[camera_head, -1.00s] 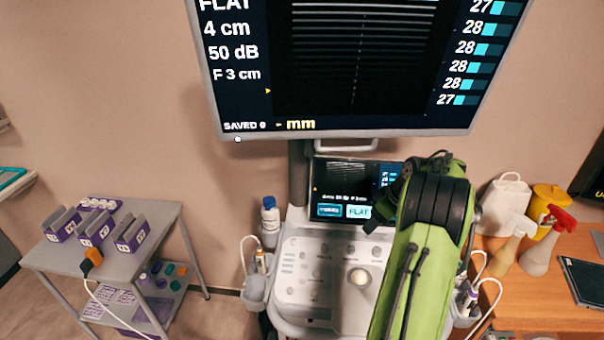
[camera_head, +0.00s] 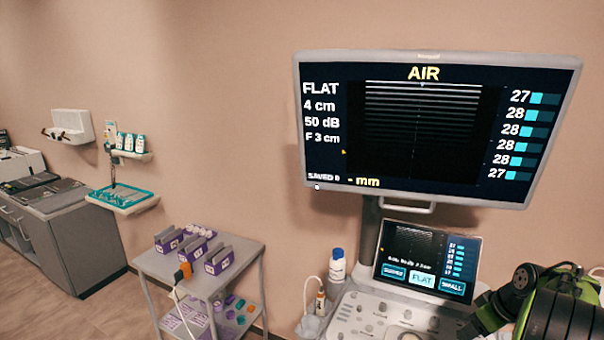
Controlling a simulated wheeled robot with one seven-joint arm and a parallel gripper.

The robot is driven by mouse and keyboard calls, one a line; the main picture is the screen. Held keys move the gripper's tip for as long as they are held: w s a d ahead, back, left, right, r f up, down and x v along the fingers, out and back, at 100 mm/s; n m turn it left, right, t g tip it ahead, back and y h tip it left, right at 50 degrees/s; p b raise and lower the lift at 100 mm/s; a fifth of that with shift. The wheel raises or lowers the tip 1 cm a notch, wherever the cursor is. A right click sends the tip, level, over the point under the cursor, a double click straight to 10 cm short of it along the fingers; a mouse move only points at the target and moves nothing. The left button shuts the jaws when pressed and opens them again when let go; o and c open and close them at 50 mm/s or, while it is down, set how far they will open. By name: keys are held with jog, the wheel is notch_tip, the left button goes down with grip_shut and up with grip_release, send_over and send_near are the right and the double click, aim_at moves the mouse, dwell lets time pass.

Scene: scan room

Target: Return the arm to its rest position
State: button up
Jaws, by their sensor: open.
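My green and black arm (camera_head: 560,305) shows at the lower right corner of the head view, cut off by the frame's edges. It stands in front of the right side of the ultrasound console (camera_head: 385,320). My gripper cannot be made out; it is hidden behind the arm links or out of frame.
A large monitor (camera_head: 425,125) reads AIR above the console's touchscreen (camera_head: 425,262). A blue-capped bottle (camera_head: 337,267) stands on the console's left side. A grey cart (camera_head: 235,262) with purple holders (camera_head: 205,253) and an orange-ended cable stands left. Open floor lies further left.

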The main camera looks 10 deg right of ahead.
jog(key=a+r, duration=0.7)
jog(key=a, duration=0.6)
jog(key=a+r, duration=0.6)
jog(key=a, duration=0.6)
jog(key=s+a+f+m, duration=0.1)
jog(key=s+a, duration=0.4)
jog(key=s, duration=0.3)
jog(key=s+a+t, duration=0.1)
jog(key=s+a, duration=0.5)
jog(key=s, duration=0.2)
jog(key=shift+s+f+m+h, duration=0.35)
jog(key=shift+f+m+h, duration=0.05)
